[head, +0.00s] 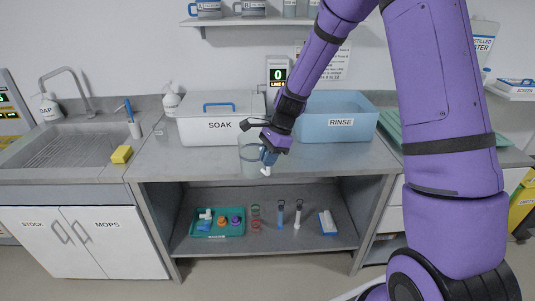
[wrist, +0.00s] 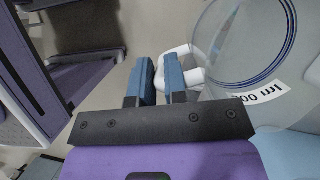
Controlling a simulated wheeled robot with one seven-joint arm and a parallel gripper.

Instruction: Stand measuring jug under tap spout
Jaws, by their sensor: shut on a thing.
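A clear measuring jug (head: 249,160) is at the front of the counter before the SOAK tub, and I cannot tell whether its base touches the counter. In the wrist view the jug (wrist: 245,50) fills the right side, with a white label ending in "00 ml". My gripper (head: 268,157) is at its right side, shut on the white handle (wrist: 187,72) between two blue fingers (wrist: 160,82). The grey tap (head: 72,80) stands behind the sink (head: 75,142) at the far left, its spout curving left over the basin. The area under the spout looks empty.
The SOAK tub (head: 219,125) and RINSE tub (head: 338,122) stand at the back of the counter. A lower shelf (head: 265,240) holds a green tray (head: 217,228) and small items.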

